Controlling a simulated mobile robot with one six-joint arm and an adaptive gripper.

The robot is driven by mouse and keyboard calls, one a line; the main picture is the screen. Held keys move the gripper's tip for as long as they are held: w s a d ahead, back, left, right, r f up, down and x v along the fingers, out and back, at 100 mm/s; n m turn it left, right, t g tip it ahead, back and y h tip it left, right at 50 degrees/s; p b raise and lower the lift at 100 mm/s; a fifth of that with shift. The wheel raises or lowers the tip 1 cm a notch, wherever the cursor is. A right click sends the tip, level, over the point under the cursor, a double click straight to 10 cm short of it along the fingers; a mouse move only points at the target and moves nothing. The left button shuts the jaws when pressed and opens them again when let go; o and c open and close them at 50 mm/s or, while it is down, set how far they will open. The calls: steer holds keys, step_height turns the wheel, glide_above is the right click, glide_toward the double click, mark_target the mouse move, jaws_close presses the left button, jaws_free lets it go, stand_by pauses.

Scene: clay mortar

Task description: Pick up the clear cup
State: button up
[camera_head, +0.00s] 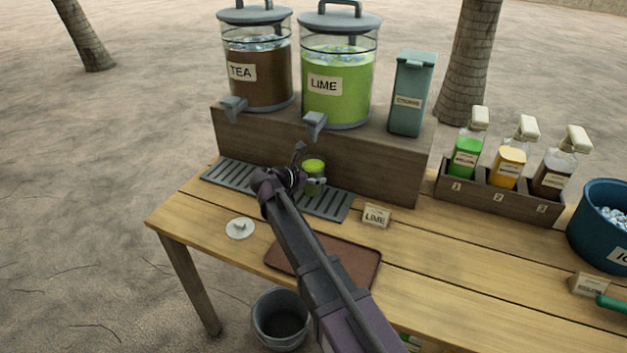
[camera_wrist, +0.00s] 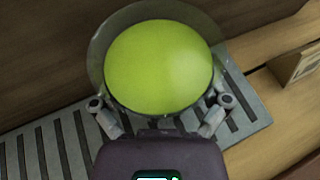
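The clear cup (camera_head: 314,178) stands upright on the drip tray below the lime tap. It is full of green drink, and its pale see-through rim (camera_wrist: 97,45) shows around the green in the wrist view. My gripper (camera_head: 308,167) is at the cup, with its fingers spread wide. In the wrist view the fingertips (camera_wrist: 162,103) lie at either side of the cup's near part. A small gap or light contact at the fingertips cannot be told apart. The cup's lower part is partly hidden by my gripper.
The drip tray (camera_head: 232,176) lies before a wooden riser bearing tea (camera_head: 262,85) and lime (camera_head: 337,95) dispensers. A LIME card (camera_head: 376,216) stands to the right. A white lid (camera_head: 240,229) and brown mat (camera_head: 360,265) lie in front. Bottles and an ice tub (camera_head: 590,235) are farther right.

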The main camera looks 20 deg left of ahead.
mark_target(321, 163)
steer(key=c, duration=0.6)
steer(key=shift+c, duration=0.2)
steer(key=shift+r, duration=0.15)
step_height(321, 163, up, 3)
steer(key=p, duration=0.3)
steer(key=shift+r+p, duration=0.2)
steer(key=shift+p, duration=0.15)
steer(key=s+d+r+p, duration=0.1)
steer(key=s+d, duration=0.9)
steer(key=s, duration=0.2)
steer(key=shift+d+r, duration=0.15)
steer(key=shift+s, duration=0.1)
